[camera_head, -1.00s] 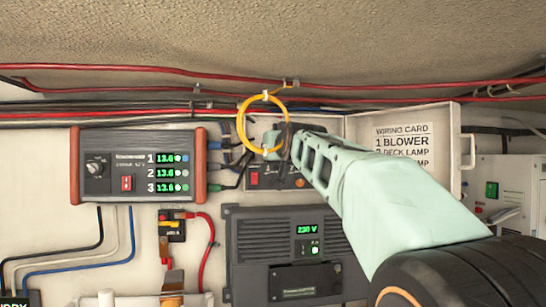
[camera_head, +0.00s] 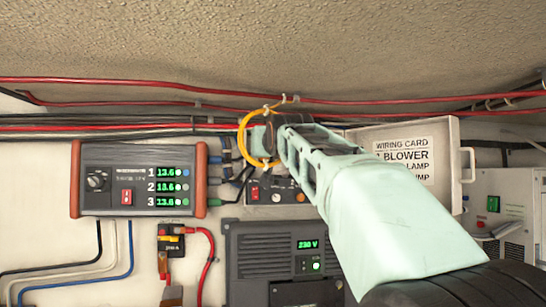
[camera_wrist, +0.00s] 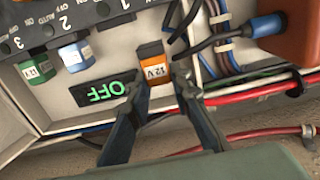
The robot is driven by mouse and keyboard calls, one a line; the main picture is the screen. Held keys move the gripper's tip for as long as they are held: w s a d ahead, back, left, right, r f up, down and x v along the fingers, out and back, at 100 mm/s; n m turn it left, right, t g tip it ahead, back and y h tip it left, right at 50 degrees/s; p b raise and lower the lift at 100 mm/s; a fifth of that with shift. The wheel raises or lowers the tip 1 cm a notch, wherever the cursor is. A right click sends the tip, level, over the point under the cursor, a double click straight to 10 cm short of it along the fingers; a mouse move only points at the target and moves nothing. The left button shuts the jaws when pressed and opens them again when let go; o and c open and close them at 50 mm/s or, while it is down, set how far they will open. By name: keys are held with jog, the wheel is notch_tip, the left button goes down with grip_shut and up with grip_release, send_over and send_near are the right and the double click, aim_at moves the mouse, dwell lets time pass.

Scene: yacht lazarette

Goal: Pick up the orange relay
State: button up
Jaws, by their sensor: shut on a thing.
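The orange relay (camera_wrist: 155,64), with a white "12 V" label, shows in the wrist view at the grey-white panel box, beside a green lit "OFF" sign (camera_wrist: 105,90). My gripper (camera_wrist: 158,82) has one finger on each side of it and is shut on it. I cannot tell whether the relay is still seated in the box. The relay is hidden there.
A blue relay (camera_wrist: 70,54) and a green relay (camera_wrist: 36,70) sit beside it in the wrist view. A dark plug with cable (camera_wrist: 198,53) lies close by. Red cables (camera_head: 400,97) run above. The open lid with the wiring card (camera_head: 405,160) stands at right.

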jog(key=s+a+b, duration=0.6)
jog(key=s+a, duration=0.4)
jog(key=shift+s, duration=0.2)
jog(key=shift+a, duration=0.1)
